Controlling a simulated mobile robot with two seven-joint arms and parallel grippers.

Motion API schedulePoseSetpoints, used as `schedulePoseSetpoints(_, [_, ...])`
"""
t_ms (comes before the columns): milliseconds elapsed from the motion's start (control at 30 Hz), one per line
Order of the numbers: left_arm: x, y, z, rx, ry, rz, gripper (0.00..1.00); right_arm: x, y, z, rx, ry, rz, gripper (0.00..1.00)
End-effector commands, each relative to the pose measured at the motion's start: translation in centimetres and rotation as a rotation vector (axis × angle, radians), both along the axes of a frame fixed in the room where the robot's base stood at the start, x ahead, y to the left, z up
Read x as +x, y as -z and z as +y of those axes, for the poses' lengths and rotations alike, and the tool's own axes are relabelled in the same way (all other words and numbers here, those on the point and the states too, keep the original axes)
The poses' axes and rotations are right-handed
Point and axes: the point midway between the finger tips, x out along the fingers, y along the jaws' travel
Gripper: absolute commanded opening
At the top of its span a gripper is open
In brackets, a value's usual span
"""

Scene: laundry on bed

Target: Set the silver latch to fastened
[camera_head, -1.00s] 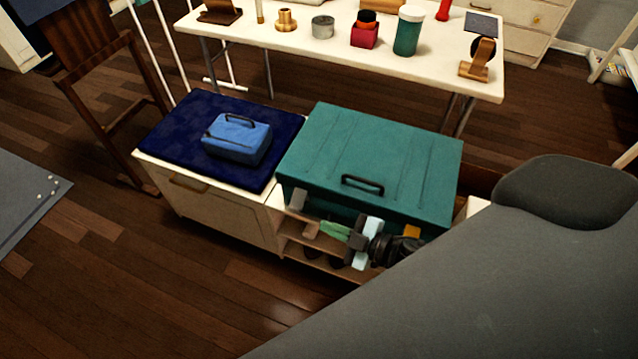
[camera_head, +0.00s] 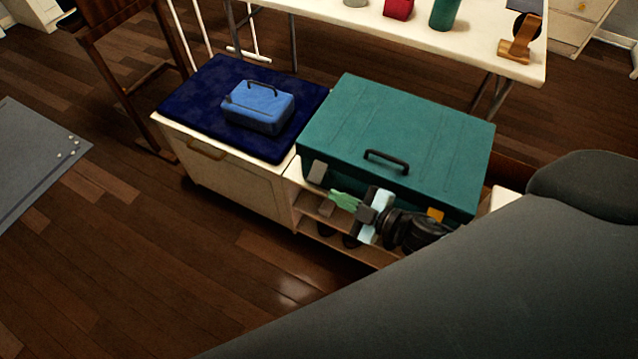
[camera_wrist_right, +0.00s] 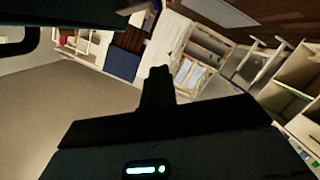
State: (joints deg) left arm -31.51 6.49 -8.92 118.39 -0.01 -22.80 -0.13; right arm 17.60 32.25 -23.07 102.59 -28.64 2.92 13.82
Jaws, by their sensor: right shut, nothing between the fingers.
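The teal case (camera_head: 440,131) lies closed, with a black handle on its lid. A small grey block (camera_head: 317,171), seemingly the silver latch, sits at the left of its front side. It is too small to tell whether it is fastened. A yellow-orange piece (camera_head: 436,214) shows at the right of the same front. My right gripper (camera_head: 336,196) is shut and empty, its pale green tips pointing left in front of the case, a little below and right of the grey block. Its dark closed fingers show in the right wrist view (camera_wrist_right: 157,85). My left gripper is out of view.
The case rests on a low open shelf unit (camera_head: 378,256). Left of it, a blue box (camera_head: 258,107) stands on a dark blue cloth (camera_head: 193,97) over a white cabinet (camera_head: 225,165). A white table (camera_head: 478,55) stands behind. Floor in front is clear.

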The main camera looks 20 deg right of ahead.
Motion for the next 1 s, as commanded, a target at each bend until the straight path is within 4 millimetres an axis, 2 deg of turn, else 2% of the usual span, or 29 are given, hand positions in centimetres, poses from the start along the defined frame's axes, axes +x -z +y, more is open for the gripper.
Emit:
schedulePoseSetpoints(433, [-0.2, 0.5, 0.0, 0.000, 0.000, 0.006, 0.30, 6.7, 1.4, 3.7, 0.002, 0.000, -0.001, 0.00])
schedulePoseSetpoints(500, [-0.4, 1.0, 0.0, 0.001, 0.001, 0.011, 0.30, 6.8, 2.8, 2.8, 0.000, 0.002, 0.005, 0.00])
schedulePoseSetpoints(633, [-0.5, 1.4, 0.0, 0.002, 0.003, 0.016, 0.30, 7.3, 4.0, 2.2, 0.002, 0.002, 0.003, 0.00])
schedulePoseSetpoints(1000, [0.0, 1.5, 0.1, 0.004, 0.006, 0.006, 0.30, 7.7, 4.6, 1.6, 0.002, 0.000, 0.000, 0.00])
